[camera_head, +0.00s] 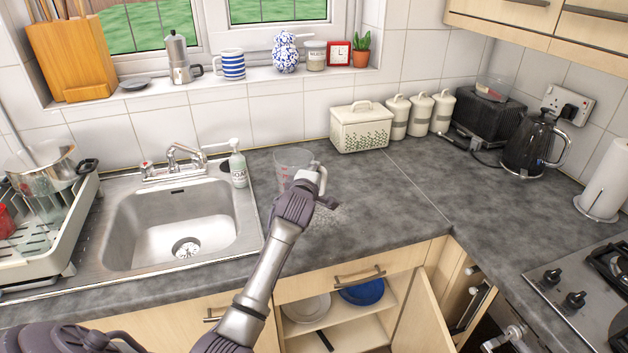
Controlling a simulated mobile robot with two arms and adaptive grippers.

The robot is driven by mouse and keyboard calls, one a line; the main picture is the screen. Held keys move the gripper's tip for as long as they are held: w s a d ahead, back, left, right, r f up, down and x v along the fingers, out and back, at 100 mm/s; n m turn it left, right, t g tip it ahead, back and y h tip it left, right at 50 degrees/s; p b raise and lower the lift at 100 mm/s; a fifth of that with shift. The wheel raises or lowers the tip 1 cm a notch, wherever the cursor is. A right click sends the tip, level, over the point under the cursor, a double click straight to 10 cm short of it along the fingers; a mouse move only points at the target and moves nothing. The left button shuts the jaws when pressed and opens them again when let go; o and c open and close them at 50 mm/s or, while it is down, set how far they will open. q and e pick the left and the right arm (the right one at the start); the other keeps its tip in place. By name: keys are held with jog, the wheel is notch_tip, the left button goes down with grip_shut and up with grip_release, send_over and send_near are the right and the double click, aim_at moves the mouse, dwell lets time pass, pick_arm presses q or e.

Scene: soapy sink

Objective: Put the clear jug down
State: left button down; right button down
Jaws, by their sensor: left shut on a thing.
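The clear jug (291,164) is see-through with reddish markings on its side. It is over the grey worktop to the right of the sink and looks upright. My left gripper (317,183) is at the jug's right side, shut on it, seemingly at the handle. The gripper and wrist hide the jug's lower right part, so I cannot tell whether its base touches the worktop.
The sink (128,232) and soap bottle (237,166) are left of the jug. A cream bread bin (360,130) and canisters (420,115) stand behind to the right. The worktop (400,215) right of the gripper is clear. Below, a cupboard door (425,310) stands open.

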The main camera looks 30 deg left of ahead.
pick_arm(q)
notch_tip(320, 180, down, 4)
jog(key=shift+s+r+p, duration=0.1)
jog(key=shift+p, duration=0.3)
jog(key=shift+d, duration=0.1)
jog(key=c, duration=1)
grip_release()
jog(key=shift+c, duration=0.2)
jog(key=shift+s, duration=0.1)
